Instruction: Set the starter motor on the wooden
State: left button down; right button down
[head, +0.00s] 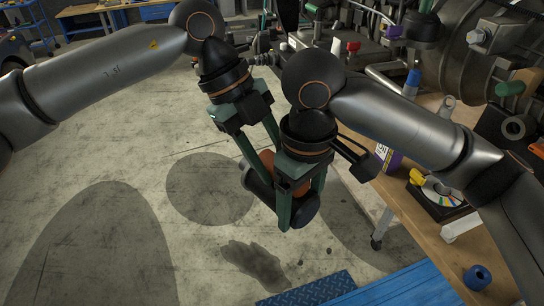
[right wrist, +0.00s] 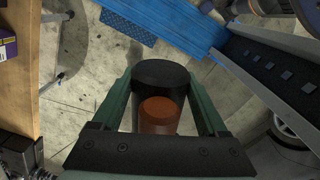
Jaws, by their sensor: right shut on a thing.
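The starter motor (head: 258,184), a black cylinder with an orange-brown part, hangs above the concrete floor in the middle of the head view. My right gripper (head: 296,218) is shut on it. In the right wrist view, the motor's black end (right wrist: 160,76) and orange-brown part (right wrist: 158,112) sit between the two green fingers. My left gripper (head: 264,150) is just behind and left of the right one, with its fingers apart near the motor. Its tips are partly hidden, so I cannot tell whether it touches the motor. The wooden workbench top (head: 408,212) is to the right.
A black tray with a disc (head: 440,197), a yellow item (head: 416,177), a purple box (head: 388,160) and a blue roll (head: 477,277) are on the bench. Engine parts (head: 450,60) crowd the back right. A blue mat (head: 310,290) lies at the front. Floor at left is clear.

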pick_arm(q)
jog(key=shift+w+d, duration=0.15)
jog(key=shift+d, duration=0.05)
pick_arm(e)
jog(key=shift+s+a+r, duration=0.15)
jog(key=shift+s+a, duration=0.05)
jog(key=shift+a, duration=0.15)
jog(key=shift+c, duration=1.6)
grip_release()
pick_arm(q)
jog(key=shift+r, duration=0.1)
pick_arm(e)
jog(key=o, duration=0.3)
jog(key=shift+w+d, duration=0.1)
